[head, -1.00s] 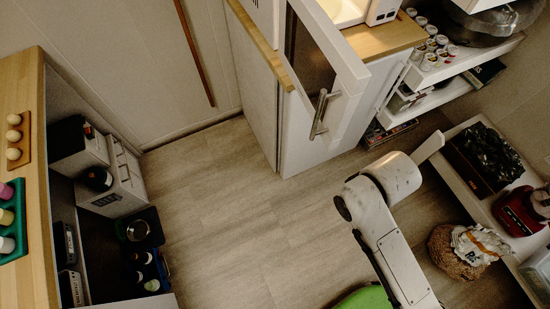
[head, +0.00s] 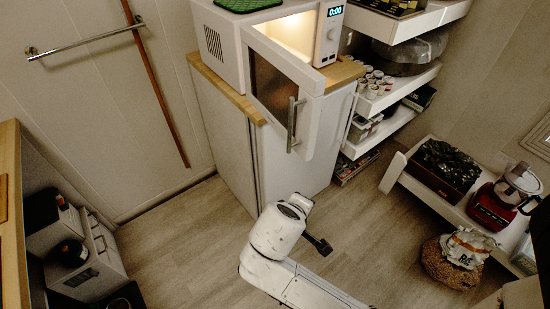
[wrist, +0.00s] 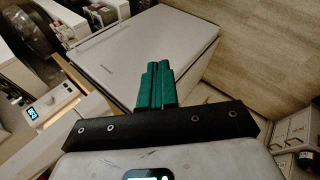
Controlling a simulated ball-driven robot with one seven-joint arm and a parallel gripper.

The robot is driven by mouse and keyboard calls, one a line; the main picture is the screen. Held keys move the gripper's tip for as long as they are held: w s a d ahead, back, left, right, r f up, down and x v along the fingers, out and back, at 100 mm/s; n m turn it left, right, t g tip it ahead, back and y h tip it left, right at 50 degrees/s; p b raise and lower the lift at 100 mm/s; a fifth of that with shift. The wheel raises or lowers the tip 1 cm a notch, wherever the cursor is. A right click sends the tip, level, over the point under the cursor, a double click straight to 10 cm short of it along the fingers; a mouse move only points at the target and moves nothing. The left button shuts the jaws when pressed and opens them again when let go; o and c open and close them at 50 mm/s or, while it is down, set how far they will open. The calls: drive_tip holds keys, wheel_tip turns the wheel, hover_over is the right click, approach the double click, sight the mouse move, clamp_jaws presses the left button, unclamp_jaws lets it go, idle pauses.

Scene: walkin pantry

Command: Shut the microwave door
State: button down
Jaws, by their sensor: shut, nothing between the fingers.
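The white microwave (head: 222,45) stands on a wood-topped white cabinet in the head view, its inside lit. Its door (head: 312,80) hangs wide open toward me, with a dark window and a metal bar handle (head: 292,125). The microwave's lit display also shows at the left of the wrist view (wrist: 33,113). My gripper (head: 322,247) is low in front of the cabinet in the head view, apart from the door and mostly hidden by my arm. In the wrist view its green fingers (wrist: 157,82) are together, with nothing between them.
Open shelves with small jars (head: 374,84) are right of the microwave. A towel bar (head: 85,41) is on the left wall. Floor between is clear.

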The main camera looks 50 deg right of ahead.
drive_tip(key=w+a+r+n+t+h+b, duration=0.2)
drive_tip(key=w+a+r+h+b, duration=0.3)
drive_tip(key=w+a+r+h, duration=0.45)
drive_tip(key=w+d+r+p, duration=0.1)
drive_tip(key=d+p, duration=0.2)
drive_tip(key=d, duration=1.1)
drive_tip(key=shift+d+r+p, duration=0.15)
drive_tip(key=shift+r+p, duration=0.05)
drive_tip(key=shift+p, duration=0.15)
